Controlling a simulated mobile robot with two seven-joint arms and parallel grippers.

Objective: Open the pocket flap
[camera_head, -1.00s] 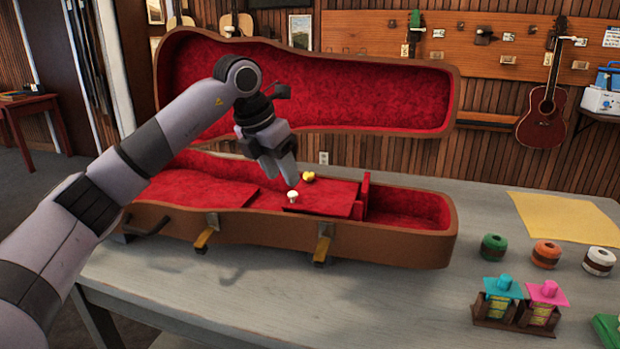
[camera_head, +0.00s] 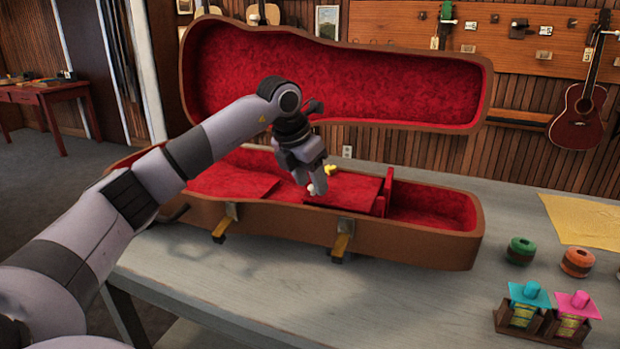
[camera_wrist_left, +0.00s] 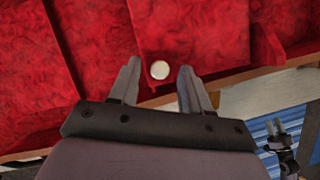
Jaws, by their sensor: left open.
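The open brown case (camera_head: 400,239) with red lining lies on the grey table. Its pocket has a red flap (camera_head: 350,187), lying flat, with a round white knob (camera_head: 310,188) near its front left corner. My left gripper (camera_head: 318,189) is right at the knob and partly overlaps it in the head view. In the left wrist view the knob (camera_wrist_left: 160,70) shows between the two open fingers, with a gap on each side, and the flap (camera_wrist_left: 195,30) stretches out beyond them. A dark gripper, apparently my right one (camera_wrist_left: 282,137), shows small at the lower right; its jaws are unclear.
The raised case lid (camera_head: 340,85) stands behind my arm. A small yellow object (camera_head: 331,170) is at the flap's back edge. A red upright divider (camera_head: 388,190) borders the flap's right side. Spools (camera_head: 521,251) and a small wooden rack (camera_head: 540,325) stand to the right.

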